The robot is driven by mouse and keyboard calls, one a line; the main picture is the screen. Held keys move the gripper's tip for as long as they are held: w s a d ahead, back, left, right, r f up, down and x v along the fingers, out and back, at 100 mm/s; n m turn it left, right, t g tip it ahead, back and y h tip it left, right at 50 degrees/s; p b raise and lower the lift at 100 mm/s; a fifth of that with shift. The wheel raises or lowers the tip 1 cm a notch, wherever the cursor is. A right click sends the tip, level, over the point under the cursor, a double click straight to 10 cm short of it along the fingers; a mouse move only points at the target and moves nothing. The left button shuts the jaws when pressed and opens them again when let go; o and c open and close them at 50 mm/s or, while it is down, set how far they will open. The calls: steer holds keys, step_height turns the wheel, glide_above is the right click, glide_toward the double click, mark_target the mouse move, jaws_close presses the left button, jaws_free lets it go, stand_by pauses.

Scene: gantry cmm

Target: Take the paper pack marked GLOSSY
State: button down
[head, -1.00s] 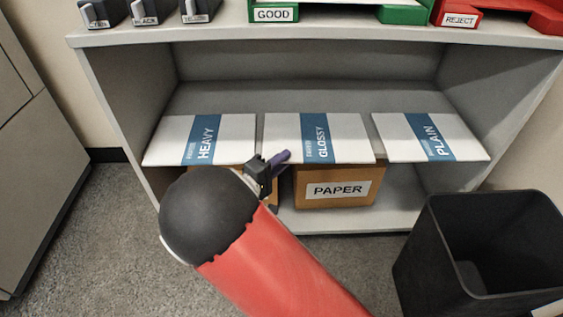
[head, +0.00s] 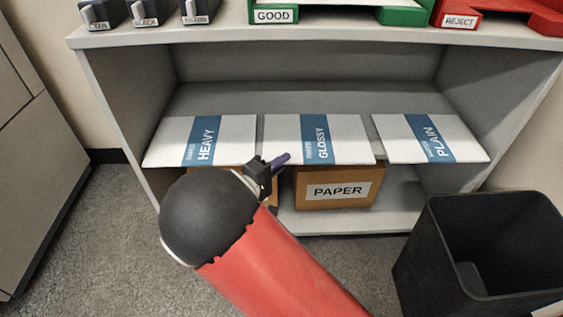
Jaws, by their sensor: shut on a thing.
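The paper pack marked GLOSSY (head: 350,138) is white with a blue band. It lies flat on the middle shelf, between the HEAVY pack (head: 235,140) and the PLAIN pack (head: 396,133). My gripper (head: 281,160) is at the GLOSSY pack's front edge, left of its blue band, and is shut on that edge. One purple finger shows; the rest of the jaws is hidden by my wrist and the pack. The pack still looks level with the other two.
A brown box labelled PAPER (head: 338,190) stands on the bottom shelf below. A black bin (head: 430,245) is at the right. The shelf unit's top (head: 345,39) carries a green GOOD tray (head: 340,11) and a red REJECT tray (head: 490,14). Carpet is clear at left.

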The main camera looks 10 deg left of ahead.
step_height(320, 180, up, 3)
steer(key=shift+f+p, duration=0.1)
steer(key=shift+p, duration=0.6)
steer(key=shift+f, duration=0.15)
steer(key=s+a+r+p, duration=0.1)
steer(key=s+a+r, duration=0.1)
steer(key=s, duration=0.4)
steer(key=s+a+r+p, duration=0.1)
steer(key=s+a+r, duration=0.2)
steer(key=s+a, duration=0.2)
steer(key=shift+s+a+p, duration=0.15)
steer(key=shift+s+p, duration=0.25)
steer(key=shift+s, duration=0.05)
